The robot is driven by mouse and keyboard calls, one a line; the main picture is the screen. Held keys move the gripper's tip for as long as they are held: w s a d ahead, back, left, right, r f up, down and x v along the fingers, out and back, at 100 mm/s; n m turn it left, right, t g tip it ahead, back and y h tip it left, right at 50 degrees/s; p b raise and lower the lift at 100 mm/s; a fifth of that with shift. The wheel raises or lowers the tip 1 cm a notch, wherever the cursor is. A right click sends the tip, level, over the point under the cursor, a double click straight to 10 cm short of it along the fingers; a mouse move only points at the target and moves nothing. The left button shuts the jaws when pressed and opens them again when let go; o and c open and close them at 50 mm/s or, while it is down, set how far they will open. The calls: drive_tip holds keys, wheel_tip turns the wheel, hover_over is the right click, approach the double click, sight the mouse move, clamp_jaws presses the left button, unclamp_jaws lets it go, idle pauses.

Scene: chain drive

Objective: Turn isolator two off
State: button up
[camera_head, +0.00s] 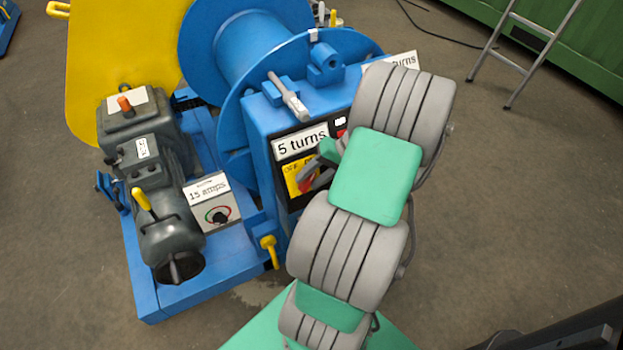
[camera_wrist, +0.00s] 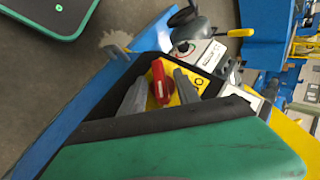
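A red rotary handle (camera_wrist: 158,80) on a yellow plate (camera_wrist: 172,98) is on the black front panel of the blue drum machine. In the head view the yellow plate (camera_head: 292,178) shows "OFF" lettering below a "5 turns" sign; my gripper partly hides the handle. No isolator number is readable. My gripper (camera_wrist: 160,90) is open, with one grey finger on each side of the red handle. Gaps show between the fingers and the handle, so it looks unclamped. In the head view my gripper (camera_head: 312,177) is close to the panel.
A "15 amps" box (camera_head: 212,203) with a black dial stands left of the panel, beside a grey motor unit (camera_head: 150,165). A lever (camera_head: 288,98) lies on top of the blue housing. A yellow handle (camera_head: 269,248) juts out below. Open floor lies in front.

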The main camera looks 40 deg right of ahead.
clamp_jaws()
idle(0.3)
idle(0.3)
